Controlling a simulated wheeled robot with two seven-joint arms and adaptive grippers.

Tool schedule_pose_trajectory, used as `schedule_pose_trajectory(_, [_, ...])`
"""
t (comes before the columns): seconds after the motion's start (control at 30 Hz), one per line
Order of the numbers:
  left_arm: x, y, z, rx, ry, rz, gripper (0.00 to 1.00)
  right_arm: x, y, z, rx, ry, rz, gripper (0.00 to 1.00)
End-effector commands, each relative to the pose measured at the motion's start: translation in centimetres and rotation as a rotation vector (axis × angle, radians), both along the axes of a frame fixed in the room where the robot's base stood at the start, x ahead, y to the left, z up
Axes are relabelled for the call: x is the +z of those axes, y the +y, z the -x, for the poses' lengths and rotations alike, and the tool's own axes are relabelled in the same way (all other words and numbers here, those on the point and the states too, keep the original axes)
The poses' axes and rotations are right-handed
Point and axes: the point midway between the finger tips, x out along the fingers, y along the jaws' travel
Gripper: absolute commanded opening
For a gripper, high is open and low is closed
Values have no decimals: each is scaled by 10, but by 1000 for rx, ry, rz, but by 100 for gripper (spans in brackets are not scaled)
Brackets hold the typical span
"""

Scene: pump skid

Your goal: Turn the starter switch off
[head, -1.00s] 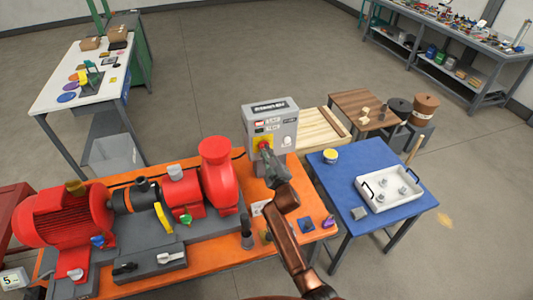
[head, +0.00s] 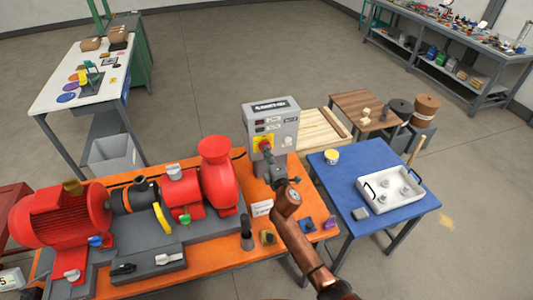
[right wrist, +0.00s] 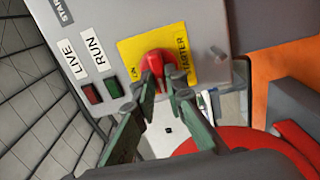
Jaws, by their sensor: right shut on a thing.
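The starter switch is a red knob (right wrist: 154,64) on a yellow plate (right wrist: 184,44), set on the front of a grey starter box (head: 285,124). In the right wrist view, the fingers of my right gripper (right wrist: 163,82) are closed on the red knob. In the head view, my right gripper (head: 269,160) is in front of the yellow plate (head: 262,143) and partly hides the knob. A red LIVE lamp (right wrist: 91,94) and a green RUN lamp (right wrist: 113,87) sit beside the plate and both look dark. My left gripper is not in view.
The box stands at the back of an orange bench (head: 215,262). A red pump and motor (head: 60,220) fill its left side. A blue table (head: 335,185) with a white tray (head: 385,205) is at the right. Small parts lie near my right arm.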

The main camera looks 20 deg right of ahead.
Motion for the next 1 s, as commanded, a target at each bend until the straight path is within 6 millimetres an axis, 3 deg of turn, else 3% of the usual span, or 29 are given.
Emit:
schedule_pose_trajectory(0.63, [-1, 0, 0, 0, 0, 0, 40, -2, 1, 0, 1, 1, 52, 0])
schedule_pose_trajectory(0.67, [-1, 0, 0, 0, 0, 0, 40, -2, 1, 0, 1, 1, 52, 12])
schedule_pose_trajectory(0.7, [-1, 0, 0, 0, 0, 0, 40, -2, 1, 0, 1, 1, 52, 15])
schedule_pose_trajectory(0.9, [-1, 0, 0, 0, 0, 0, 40, -1, 1, 0, 1, 0, 51, 29])
schedule_pose_trajectory(1.0, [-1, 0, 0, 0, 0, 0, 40, -1, 0, 0, 0, -1, 51, 29])
